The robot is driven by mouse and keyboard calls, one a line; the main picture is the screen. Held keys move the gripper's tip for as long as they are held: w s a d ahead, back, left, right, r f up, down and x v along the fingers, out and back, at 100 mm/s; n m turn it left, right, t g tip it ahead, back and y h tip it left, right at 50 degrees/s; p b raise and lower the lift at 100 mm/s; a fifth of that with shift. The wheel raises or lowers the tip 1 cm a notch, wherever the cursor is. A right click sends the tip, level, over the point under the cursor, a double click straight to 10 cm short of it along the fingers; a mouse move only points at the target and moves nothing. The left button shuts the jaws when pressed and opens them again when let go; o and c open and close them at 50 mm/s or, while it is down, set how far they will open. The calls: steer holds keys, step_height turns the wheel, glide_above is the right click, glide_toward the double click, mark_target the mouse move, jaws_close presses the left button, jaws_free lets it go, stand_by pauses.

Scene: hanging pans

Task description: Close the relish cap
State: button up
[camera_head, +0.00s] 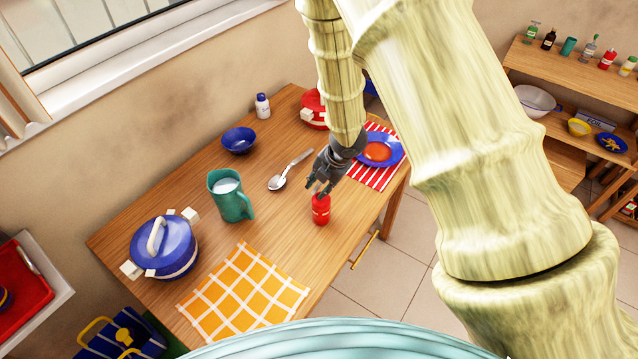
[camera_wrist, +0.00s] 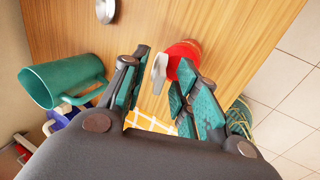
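The red relish bottle (camera_head: 320,209) stands upright near the table's right-hand front edge, with a small white label. In the wrist view the red bottle (camera_wrist: 184,52) is seen from above, partly hidden by a finger. A pale grey cap flap (camera_wrist: 159,73) sticks out from its side and looks open. My gripper (camera_head: 319,190) is just above the bottle, pointing down. In the wrist view my gripper (camera_wrist: 156,82) is open, with the flap between its teal-padded fingertips. The right finger overlaps the bottle; I cannot tell whether it touches.
A green milk pitcher (camera_head: 231,197), a spoon (camera_head: 288,170) and an orange checked cloth (camera_head: 243,290) lie left of the bottle. A blue plate (camera_head: 384,151) on a striped cloth is behind it. A blue pot (camera_head: 163,248) stands at the left. Bare wood surrounds the bottle.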

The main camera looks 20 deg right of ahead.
steer(key=shift+f, duration=0.1)
steer(key=shift+c, duration=0.2)
jaws_close()
steer(key=shift+a, duration=0.15)
steer(key=shift+f+b, duration=0.1)
steer(key=shift+b, duration=0.35)
